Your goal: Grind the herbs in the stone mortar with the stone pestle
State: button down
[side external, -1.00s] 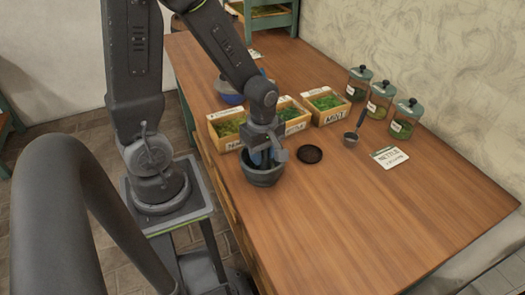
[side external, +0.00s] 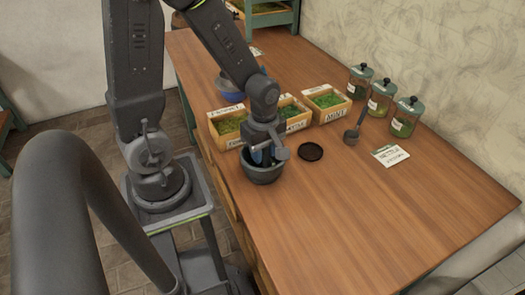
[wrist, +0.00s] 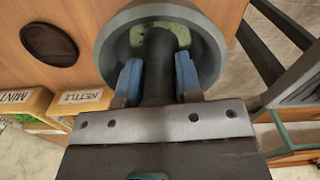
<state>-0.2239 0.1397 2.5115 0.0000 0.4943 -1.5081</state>
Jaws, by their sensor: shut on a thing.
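The dark grey stone mortar (side external: 262,175) stands upright on the wooden table near its left edge. It also shows in the wrist view (wrist: 112,48). My gripper (wrist: 158,80) is shut on the dark stone pestle (wrist: 158,60), with a blue finger pad on each side. The pestle's lower end is inside the mortar. Green herbs (wrist: 181,33) lie in the bowl around the pestle's end, which hides part of them. In the side view my gripper (side external: 263,153) points down at the mortar's mouth, and the pestle is mostly hidden there.
Several wooden herb boxes, one labelled mint (side external: 327,104), stand behind the mortar. A dark round disc (side external: 310,152) lies right of it. Further right are a small metal scoop (side external: 352,136), a label card (side external: 390,156) and lidded jars (side external: 405,118). The front right table (side external: 370,220) is clear.

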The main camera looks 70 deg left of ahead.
jog(key=shift+a, duration=0.4)
jog(key=shift+s+d, duration=0.1)
jog(key=shift+d, duration=0.6)
jog(key=shift+w+a+f, duration=0.15)
jog(key=shift+w+a, duration=0.3)
jog(key=shift+a, duration=0.1)
jog(key=shift+s, duration=0.75)
jog(key=shift+w+d+r, duration=0.2)
jog(key=shift+w+d, duration=0.3)
jog(key=shift+w, duration=0.1)
jog(key=shift+s+a+f, duration=0.1)
jog(key=shift+s+a, duration=0.15)
jog(key=shift+a, duration=0.5)
jog(key=shift+s+d+f, duration=0.15)
jog(key=shift+s+d, duration=0.1)
jog(key=shift+d, duration=0.5)
jog(key=shift+w+a, duration=0.4)
jog(key=shift+s+a+r, duration=0.2)
jog(key=shift+s, duration=0.2)
jog(key=shift+w+d, duration=0.55)
jog(key=shift+w, duration=0.05)
jog(key=shift+s+a, duration=0.3)
jog(key=shift+a, duration=0.4)
jog(key=shift+s+d, duration=0.35)
jog(key=shift+d, duration=0.4)
